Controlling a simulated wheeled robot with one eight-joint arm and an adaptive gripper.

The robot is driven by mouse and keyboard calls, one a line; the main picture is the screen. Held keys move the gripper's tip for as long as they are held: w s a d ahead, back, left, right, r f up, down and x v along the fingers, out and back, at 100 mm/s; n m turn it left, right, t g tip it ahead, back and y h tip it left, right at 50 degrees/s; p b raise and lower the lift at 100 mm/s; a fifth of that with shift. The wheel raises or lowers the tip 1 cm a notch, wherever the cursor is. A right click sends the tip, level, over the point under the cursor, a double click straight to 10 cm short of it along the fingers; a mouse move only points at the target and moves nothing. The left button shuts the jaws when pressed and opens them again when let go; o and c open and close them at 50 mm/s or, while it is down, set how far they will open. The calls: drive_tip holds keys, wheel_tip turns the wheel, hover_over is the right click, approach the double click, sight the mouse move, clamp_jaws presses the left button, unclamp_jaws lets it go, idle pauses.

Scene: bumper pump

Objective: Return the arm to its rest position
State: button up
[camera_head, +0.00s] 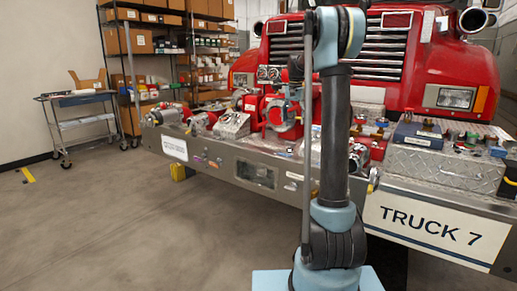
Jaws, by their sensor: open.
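My arm (335,135) stands upright in the middle of the view, on a light-blue base at the bottom edge. Its black link rises to a blue joint (338,32) near the top. My gripper (290,104) seems to show just left of this link, small and dark, in front of the red pump parts. It is open, and I see nothing held in it. Its fingers are hard to make out against the clutter, and the arm hides part of the wrist. I cannot tell whether it touches anything.
The red truck (480,70) stands behind my arm. Its metal bumper (230,163) carries the red pump (276,118), a blue box (417,137) and several small fittings. A cart (80,119) and stocked shelves (118,62) stand at the left. The floor (110,220) at front left is clear.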

drive_tip(key=s+f+n+t, duration=0.1)
drive_tip(key=s+f+n, duration=0.2)
drive_tip(key=s, duration=2.5)
drive_tip(key=s+f+n+t, duration=0.1)
drive_tip(key=s+f+n, duration=0.2)
drive_tip(key=s+f, duration=1.4)
drive_tip(key=s, duration=0.4)
drive_tip(key=shift+f+n, duration=0.3)
drive_tip(key=shift+f, duration=0.05)
drive_tip(key=shift+s+a, duration=0.1)
